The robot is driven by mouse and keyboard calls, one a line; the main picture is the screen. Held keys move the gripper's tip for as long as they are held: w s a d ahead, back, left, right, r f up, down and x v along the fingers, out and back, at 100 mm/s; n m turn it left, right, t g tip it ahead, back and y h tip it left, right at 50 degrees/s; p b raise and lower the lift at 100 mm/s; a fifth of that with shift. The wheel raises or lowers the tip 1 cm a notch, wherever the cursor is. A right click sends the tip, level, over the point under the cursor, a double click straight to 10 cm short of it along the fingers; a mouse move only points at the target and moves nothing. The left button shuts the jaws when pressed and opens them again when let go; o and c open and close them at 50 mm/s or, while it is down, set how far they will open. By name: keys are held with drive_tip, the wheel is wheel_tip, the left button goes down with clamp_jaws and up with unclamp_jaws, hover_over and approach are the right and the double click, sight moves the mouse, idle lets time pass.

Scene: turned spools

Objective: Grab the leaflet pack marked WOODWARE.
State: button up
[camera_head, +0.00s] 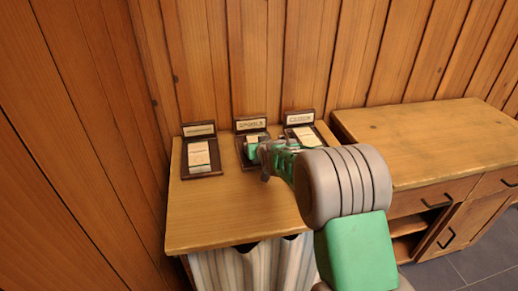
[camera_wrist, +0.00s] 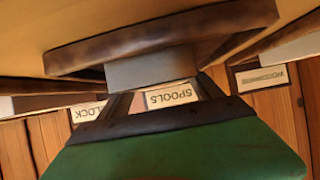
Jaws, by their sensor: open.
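The WOODWARE label (camera_wrist: 262,78) shows upside down at the right of the wrist view. It matches the left holder (camera_head: 201,172) in the head view, whose own label is too small to read surely. A pale leaflet pack (camera_head: 199,157) leans in that holder. My gripper (camera_head: 254,151) is at the middle holder, labelled SPOOLS (camera_head: 250,124), to the right of the left holder. In the wrist view, my open gripper (camera_wrist: 160,96) has its fingers on either side of a pale pack (camera_wrist: 150,68) at the SPOOLS holder. Contact cannot be told.
A third holder (camera_head: 299,119) stands at the right, partly behind my arm; its label reads partly as LOCK (camera_wrist: 87,112). The holders stand at the back of a wooden table (camera_head: 215,218) against a plank wall. The table's front left is clear. A wooden cabinet (camera_head: 430,130) stands at the right.

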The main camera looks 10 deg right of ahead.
drive_tip(key=shift+c, duration=0.3)
drive_tip(key=c, duration=1.2)
